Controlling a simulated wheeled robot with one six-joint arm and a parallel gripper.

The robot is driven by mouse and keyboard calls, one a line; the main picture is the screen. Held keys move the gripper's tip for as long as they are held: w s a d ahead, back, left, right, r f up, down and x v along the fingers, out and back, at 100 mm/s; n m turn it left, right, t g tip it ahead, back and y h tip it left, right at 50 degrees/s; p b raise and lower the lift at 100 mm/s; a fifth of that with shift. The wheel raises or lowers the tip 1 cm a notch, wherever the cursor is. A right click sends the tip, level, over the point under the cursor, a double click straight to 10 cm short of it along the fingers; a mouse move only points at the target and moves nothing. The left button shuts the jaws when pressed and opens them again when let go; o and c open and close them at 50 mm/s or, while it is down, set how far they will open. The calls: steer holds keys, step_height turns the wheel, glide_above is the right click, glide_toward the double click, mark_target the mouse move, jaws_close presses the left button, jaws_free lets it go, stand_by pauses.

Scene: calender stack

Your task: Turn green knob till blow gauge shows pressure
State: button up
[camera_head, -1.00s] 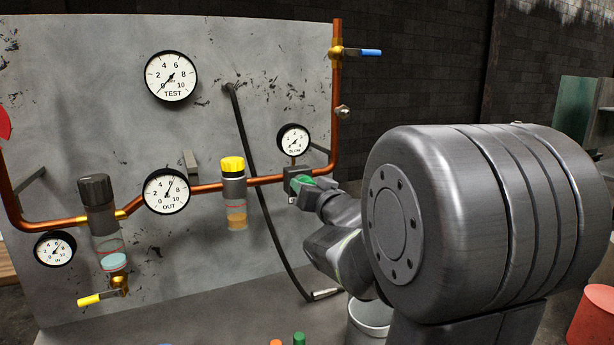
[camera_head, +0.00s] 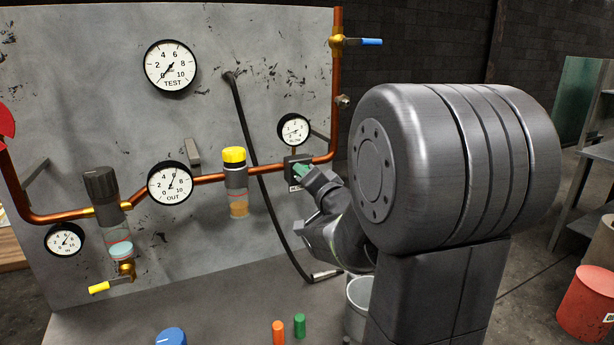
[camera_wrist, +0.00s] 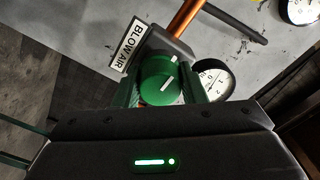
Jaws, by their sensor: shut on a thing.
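The green knob (camera_head: 302,171) sits on a dark block on the pipe, under the small blow gauge (camera_head: 294,129). My gripper (camera_head: 309,178) reaches it from the lower right and is shut on it. In the wrist view the green knob (camera_wrist: 160,80) with its white mark is between the two fingers of my gripper (camera_wrist: 163,93). A "BLOW AIR" label (camera_wrist: 130,48) is beside it. The blow gauge (camera_wrist: 217,76) is partly hidden behind a finger. In the head view its needle lies near horizontal, too small to read exactly.
The copper pipe (camera_head: 208,178) carries a yellow-topped unit (camera_head: 235,178) and the OUT gauge (camera_head: 170,184) to the left. A black hose (camera_head: 262,190) hangs beside the knob. A metal bucket (camera_head: 357,310) and small coloured pegs stand below.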

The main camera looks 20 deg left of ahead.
stand_by(0.3)
steer(key=o, duration=1)
steer(key=v, duration=1.3)
steer(key=shift+s+d+b, duration=0.25)
steer(key=shift+s+b, duration=0.05)
steer(key=x, duration=1.4)
steer(key=shift+d+p, duration=0.1)
steer(key=shift+p, duration=0.2)
steer(key=shift+d, duration=0.1)
